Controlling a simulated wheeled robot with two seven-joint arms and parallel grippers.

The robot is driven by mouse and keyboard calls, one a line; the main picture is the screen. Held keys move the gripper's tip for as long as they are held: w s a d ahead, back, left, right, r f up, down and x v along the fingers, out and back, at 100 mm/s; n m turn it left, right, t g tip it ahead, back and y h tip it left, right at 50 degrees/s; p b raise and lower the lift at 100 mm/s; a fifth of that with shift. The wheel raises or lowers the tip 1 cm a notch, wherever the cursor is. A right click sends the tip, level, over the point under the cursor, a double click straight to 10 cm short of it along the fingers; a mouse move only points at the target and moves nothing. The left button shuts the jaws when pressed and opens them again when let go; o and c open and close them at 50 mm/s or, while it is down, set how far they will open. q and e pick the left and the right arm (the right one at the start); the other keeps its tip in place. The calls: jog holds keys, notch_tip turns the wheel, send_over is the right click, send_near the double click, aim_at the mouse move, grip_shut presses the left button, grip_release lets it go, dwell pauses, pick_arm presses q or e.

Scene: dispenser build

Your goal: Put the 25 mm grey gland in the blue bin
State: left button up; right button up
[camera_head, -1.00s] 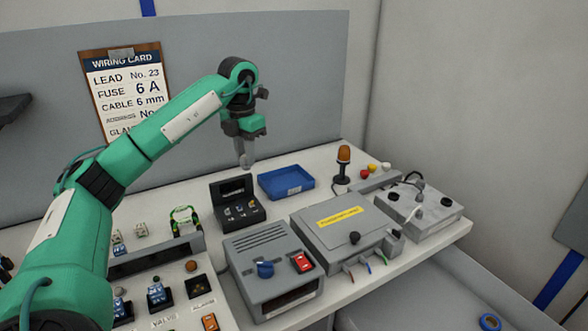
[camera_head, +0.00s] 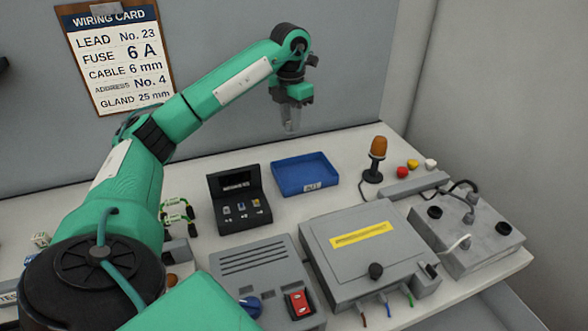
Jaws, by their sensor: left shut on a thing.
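The blue bin (camera_head: 300,174) is a shallow open tray with a small label on its front wall. It stands near the back of the bench and looks empty. My left gripper (camera_head: 291,124) points down above and behind the bin's near-left part in the picture, clear of it. It is shut on a small grey piece, the grey gland, which blends with the grey fingers and is mostly hidden, so its size cannot be read. My right gripper is not in view.
A black case with an open lid (camera_head: 240,205) stands left of the bin. An orange beacon (camera_head: 377,160) stands to its right. Grey boxes (camera_head: 360,250) fill the front. The wiring card (camera_head: 120,60) on the back panel reads gland 25 mm.

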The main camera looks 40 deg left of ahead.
pick_arm(q)
notch_tip(320, 180, down, 11)
jog(key=shift+w+f+p, duration=0.1)
jog(key=shift+f+p, duration=0.05)
jog(key=shift+p, duration=0.35)
notch_tip(320, 180, down, 4)
jog(key=shift+f, duration=0.2)
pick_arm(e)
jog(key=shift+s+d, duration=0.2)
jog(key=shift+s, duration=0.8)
